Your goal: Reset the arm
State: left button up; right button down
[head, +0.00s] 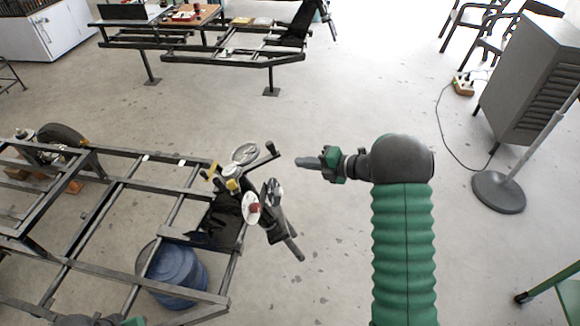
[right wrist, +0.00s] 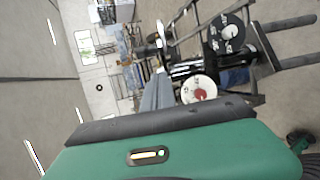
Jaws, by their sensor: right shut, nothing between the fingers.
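My right arm comes up from the lower right in the head view, and its gripper (head: 310,162) points left in the air to the right of the metal frame. The gripper is shut and empty, apart from the handle part of the frame. In the right wrist view the grey fingers (right wrist: 158,92) show together, with the suspension parts behind them.
The dark metal frame (head: 115,180) fills the left side, with a blue bucket (head: 175,272) under it. A second frame (head: 200,50) stands at the back. A grey cabinet (head: 525,75) and a round stand base (head: 498,192) are at the right. The middle floor is clear.

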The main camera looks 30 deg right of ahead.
notch_tip(320, 180, up, 4)
jog(key=m+t+h, duration=0.1)
jog(key=m+h, duration=0.4)
jog(key=m, duration=0.4)
pick_arm(q)
jog(key=shift+s+d+r, duration=0.15)
jog(key=shift+s+d, duration=0.05)
jog(key=shift+s, duration=0.2)
pick_arm(e)
jog(key=s+a+f+m+g, duration=0.2)
jog(key=s+a+m, duration=0.3)
jog(key=s, duration=0.4)
jog(key=s+a+f+m+g+h, duration=0.1)
jog(key=s+a+f+m+g, duration=0.2)
jog(key=s+m, duration=0.3)
jog(key=s+a+f+m+g+h, duration=0.1)
jog(key=s+a+m+g, duration=0.3)
jog(key=s, duration=0.8)
jog(key=a+f+m, duration=0.1)
jog(key=a+m, duration=0.1)
jog(key=shift+a+f+g, duration=0.3)
jog(key=shift+g, duration=0.1)
pick_arm(q)
jog(key=shift+s+a, duration=0.1)
jog(key=shift+a, duration=0.25)
pick_arm(e)
jog(key=shift+a+r, duration=0.1)
jog(key=shift+a, duration=0.25)
